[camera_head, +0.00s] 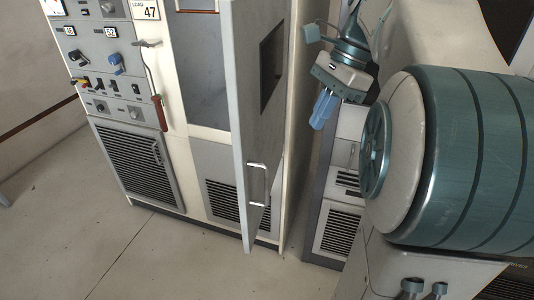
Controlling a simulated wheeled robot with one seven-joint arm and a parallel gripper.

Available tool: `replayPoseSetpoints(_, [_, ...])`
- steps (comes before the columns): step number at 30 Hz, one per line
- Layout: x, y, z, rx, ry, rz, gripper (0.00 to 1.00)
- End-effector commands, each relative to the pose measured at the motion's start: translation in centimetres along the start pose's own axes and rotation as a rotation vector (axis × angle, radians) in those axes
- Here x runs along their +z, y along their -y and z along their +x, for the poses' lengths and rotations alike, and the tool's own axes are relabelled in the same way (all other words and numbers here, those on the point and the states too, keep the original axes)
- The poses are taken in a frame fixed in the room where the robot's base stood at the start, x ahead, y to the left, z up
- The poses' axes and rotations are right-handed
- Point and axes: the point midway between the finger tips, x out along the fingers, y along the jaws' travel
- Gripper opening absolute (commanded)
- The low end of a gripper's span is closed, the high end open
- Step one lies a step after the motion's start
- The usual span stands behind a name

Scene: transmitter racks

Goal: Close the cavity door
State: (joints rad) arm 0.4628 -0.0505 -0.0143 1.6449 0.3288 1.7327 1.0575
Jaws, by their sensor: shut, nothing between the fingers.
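The cavity door (238,110) is a tall grey panel with a dark window and a silver bar handle (258,184) low on its face. It stands swung open from the white cabinet, seen nearly edge-on. The cavity opening (202,70) shows to its left. My gripper (322,112), with pale blue fingers, points down to the right of the door. The fingers are together and hold nothing. It appears apart from the door and above the handle's height in the picture.
The cabinet's left part has a control panel (100,60) with knobs, a red-handled rod (157,100) hanging beside it and a louvred vent (140,160). Another rack (340,230) stands right of the door. Floor (150,260) in front is clear.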

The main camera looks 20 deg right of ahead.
Motion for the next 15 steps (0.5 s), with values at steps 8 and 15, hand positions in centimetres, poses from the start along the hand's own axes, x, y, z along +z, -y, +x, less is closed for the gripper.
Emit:
replayPoseSetpoints(8, [0.0, 0.0, 2.9, 0.006, 0.006, 0.013, 0.0])
replayPoseSetpoints(15, [-0.1, -0.1, 8.1, 0.006, 0.005, 0.013, 0.0])
